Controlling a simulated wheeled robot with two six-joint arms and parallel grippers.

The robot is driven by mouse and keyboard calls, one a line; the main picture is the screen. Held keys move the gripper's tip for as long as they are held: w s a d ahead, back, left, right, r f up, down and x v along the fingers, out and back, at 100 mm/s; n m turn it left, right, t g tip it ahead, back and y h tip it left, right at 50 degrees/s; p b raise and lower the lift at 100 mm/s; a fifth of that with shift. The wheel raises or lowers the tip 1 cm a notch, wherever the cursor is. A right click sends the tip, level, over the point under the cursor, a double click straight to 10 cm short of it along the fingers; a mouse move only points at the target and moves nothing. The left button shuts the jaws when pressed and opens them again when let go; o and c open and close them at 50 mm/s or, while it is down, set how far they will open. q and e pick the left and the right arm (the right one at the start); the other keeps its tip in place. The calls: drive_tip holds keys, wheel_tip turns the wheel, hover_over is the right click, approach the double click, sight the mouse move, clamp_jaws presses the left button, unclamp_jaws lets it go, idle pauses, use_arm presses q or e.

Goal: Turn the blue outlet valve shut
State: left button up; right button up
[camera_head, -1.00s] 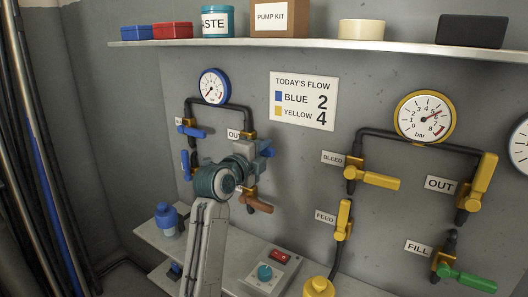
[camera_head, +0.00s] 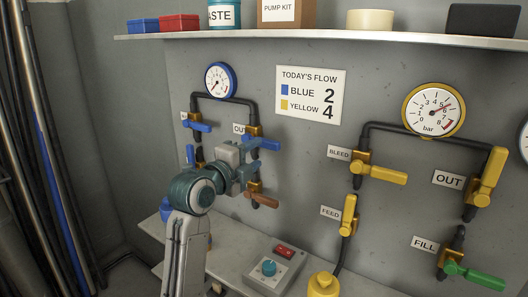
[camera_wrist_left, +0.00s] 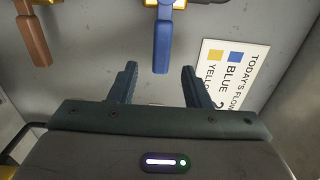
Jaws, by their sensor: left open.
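The blue outlet valve (camera_head: 264,143) is on the blue circuit's right-hand pipe, beside a partly covered "OUT" label. Its blue handle sticks out sideways to the right in the head view. In the left wrist view the handle (camera_wrist_left: 162,45) points toward my left gripper (camera_wrist_left: 159,70). The gripper's two dark fingers are open, one on each side of the handle's free end, with gaps between. In the head view my left gripper (camera_head: 246,165) is just below the handle, its fingers partly hidden by the wrist. My right gripper is out of view.
A brown handle (camera_head: 263,200) sits just below my left gripper. Another blue valve (camera_head: 200,127) is to the left, under the blue gauge (camera_head: 219,79). Yellow valves, including the bleed valve (camera_head: 385,174), are to the right. A shelf (camera_head: 330,36) overhangs the panel.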

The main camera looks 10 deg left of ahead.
use_arm(q)
drive_tip(key=shift+v, duration=1.6)
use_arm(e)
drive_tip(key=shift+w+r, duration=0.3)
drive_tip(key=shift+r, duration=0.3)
